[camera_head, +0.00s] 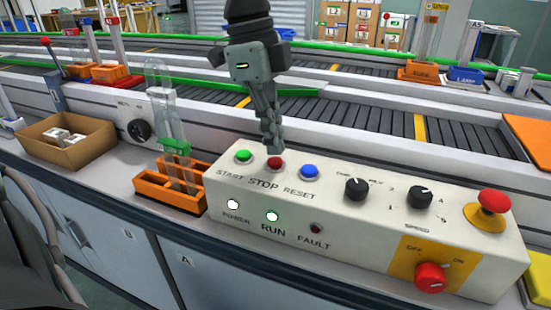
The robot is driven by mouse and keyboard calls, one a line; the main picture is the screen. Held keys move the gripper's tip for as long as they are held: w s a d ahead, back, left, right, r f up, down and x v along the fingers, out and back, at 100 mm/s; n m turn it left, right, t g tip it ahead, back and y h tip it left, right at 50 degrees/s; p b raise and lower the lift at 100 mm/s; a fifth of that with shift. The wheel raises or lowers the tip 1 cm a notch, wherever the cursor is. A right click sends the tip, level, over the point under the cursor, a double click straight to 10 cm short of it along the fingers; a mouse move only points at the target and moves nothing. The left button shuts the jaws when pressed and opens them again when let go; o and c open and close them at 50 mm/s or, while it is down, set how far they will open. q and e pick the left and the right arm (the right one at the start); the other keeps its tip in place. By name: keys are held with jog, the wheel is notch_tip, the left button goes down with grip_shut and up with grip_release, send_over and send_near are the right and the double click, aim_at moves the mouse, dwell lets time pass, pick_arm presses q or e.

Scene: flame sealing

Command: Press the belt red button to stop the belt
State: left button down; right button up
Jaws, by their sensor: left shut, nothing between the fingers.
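The cream control box (350,245) stands on the bench. Its red STOP button (275,163) sits on top, between the green START button (243,156) and the blue RESET button (309,171). My left gripper (272,148) points down, shut and empty, its fingertips right at or just above the STOP button. I cannot tell whether they touch it. The RUN lamp (272,216) glows green and the POWER lamp (233,204) glows white. The FAULT lamp (316,228) is dark red. My right gripper is not in view.
A red emergency knob (494,200), a red OFF/ON switch (430,277) and two black dials sit right on the box. An orange rack (160,192) with glass tubes stands close left, beside a cardboard box (67,148). The roller belt (375,122) runs behind.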

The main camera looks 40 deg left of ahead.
aim_at(274, 160)
pick_arm(q)
jog(key=shift+f+b, duration=0.85)
jog(key=shift+f, duration=0.1)
notch_tip(274, 160, up, 8)
jog(key=p, duration=0.4)
jog(key=shift+p, duration=0.35)
dwell(0.8)
